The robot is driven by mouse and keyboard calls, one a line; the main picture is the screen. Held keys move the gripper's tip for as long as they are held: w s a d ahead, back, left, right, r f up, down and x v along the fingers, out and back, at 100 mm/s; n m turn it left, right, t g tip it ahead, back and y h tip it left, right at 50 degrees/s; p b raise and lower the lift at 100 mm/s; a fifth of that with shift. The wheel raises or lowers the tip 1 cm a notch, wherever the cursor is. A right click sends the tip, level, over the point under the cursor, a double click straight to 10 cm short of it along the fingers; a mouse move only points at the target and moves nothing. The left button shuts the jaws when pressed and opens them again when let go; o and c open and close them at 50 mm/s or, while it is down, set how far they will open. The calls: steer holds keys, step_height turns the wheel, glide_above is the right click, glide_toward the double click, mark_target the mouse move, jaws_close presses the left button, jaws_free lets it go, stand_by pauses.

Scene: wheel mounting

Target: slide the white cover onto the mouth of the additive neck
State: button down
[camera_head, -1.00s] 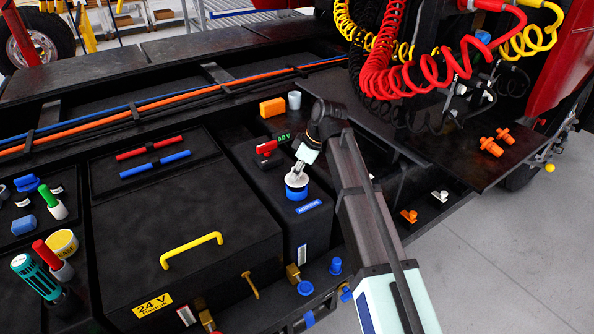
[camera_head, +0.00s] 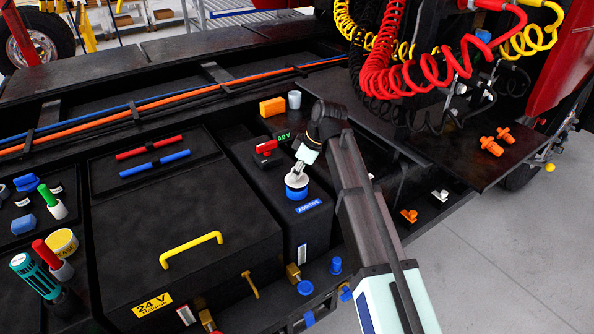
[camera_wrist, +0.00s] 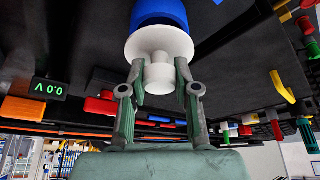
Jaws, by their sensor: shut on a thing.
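The white cover (camera_wrist: 160,48) is a round disc with a narrower stem, and my gripper (camera_wrist: 161,84) is shut on that stem. In the wrist view the disc lies against the end of the blue additive neck (camera_wrist: 160,14), closely in line with it. I cannot tell whether they touch or how far the cover is on. In the head view the white cover (camera_head: 297,180) sits at the top of the blue neck (camera_head: 297,194), on the black tank (camera_head: 268,187) with the blue "ADDITIVE" label. My gripper (camera_head: 304,160) comes from above; its fingers are small there.
A red clamp-like part (camera_head: 265,148) and a green "0.0 V" display (camera_head: 283,136) stand just behind the neck. An orange block (camera_head: 272,107) and grey cup (camera_head: 294,100) are farther back. A black box with a yellow handle (camera_head: 191,250) is at left.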

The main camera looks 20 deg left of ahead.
steer(key=shift+f+b, duration=0.45)
steer(key=shift+f, duration=0.6)
steer(key=c, duration=0.8)
jaws_free()
steer(key=shift+o, duration=0.2)
steer(key=shift+r, duration=0.1)
steer(key=v, duration=1.2)
